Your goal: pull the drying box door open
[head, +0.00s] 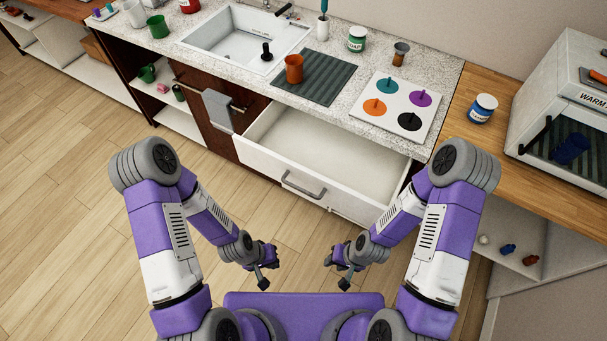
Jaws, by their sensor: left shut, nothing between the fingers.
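The drying box (548,88) is a white box with a "WARM" label, on the wooden counter at the right edge, partly cut off by the frame. Its front shows a dark ridged floor with a dark blue cup (571,149) inside. An orange part (593,98) shows beside the label. I cannot tell clearly how the door stands. My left gripper (264,272) is shut and empty, low in front of the drawer. My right gripper (340,270) is also low in front of the drawer, far from the box; its fingers are too small to read.
A white drawer (330,160) stands pulled out and empty before me. The counter holds a sink (240,42), an orange cup (294,69) on a dark mat (335,80), a palette board (384,126) with coloured discs, and jars. A blue-labelled jar (483,108) stands left of the box.

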